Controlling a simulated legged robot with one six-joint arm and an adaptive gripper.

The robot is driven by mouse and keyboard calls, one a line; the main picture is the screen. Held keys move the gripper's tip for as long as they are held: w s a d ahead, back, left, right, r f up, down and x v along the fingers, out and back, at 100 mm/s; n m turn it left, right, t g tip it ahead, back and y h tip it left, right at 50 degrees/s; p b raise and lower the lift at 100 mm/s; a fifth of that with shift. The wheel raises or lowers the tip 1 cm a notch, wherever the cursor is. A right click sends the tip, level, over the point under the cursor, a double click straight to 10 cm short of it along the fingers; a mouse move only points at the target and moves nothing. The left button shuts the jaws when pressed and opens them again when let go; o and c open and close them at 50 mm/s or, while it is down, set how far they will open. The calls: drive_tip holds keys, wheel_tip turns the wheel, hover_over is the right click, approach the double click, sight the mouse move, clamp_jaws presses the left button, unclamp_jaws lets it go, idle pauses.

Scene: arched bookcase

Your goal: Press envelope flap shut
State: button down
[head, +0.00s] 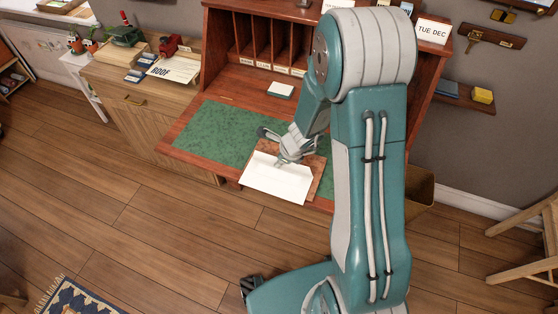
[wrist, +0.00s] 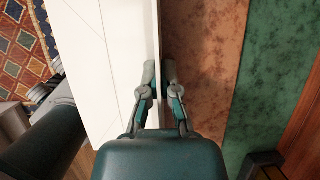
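The white envelope (head: 268,181) lies at the front edge of the desk and reaches out past it. It also shows in the wrist view (wrist: 110,50), with faint fold lines and a thin pale strip along its right edge. My gripper (head: 284,161) is low at the envelope's far edge. In the wrist view my gripper (wrist: 159,75) has its two fingertips close together, one on each side of the pale strip. I cannot tell whether they touch or grip it. The head view does not show the flap clearly as a separate piece.
A brown pad (wrist: 199,60) lies beside the envelope on the green desk top (head: 215,130). The bookcase's upright slots (head: 265,45) stand behind, with a small white-topped block (head: 281,90) before them. A side cabinet with toys stands left. Wooden floor lies open in front.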

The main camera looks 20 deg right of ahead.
drive_tip(key=c, duration=0.9)
unclamp_jaws()
drive_tip(key=shift+d, duration=0.1)
drive_tip(key=shift+o, duration=0.2)
drive_tip(key=shift+r, duration=0.1)
drive_tip(key=v, duration=1.1)
drive_tip(key=shift+r, duration=0.35)
drive_tip(key=shift+s, duration=0.1)
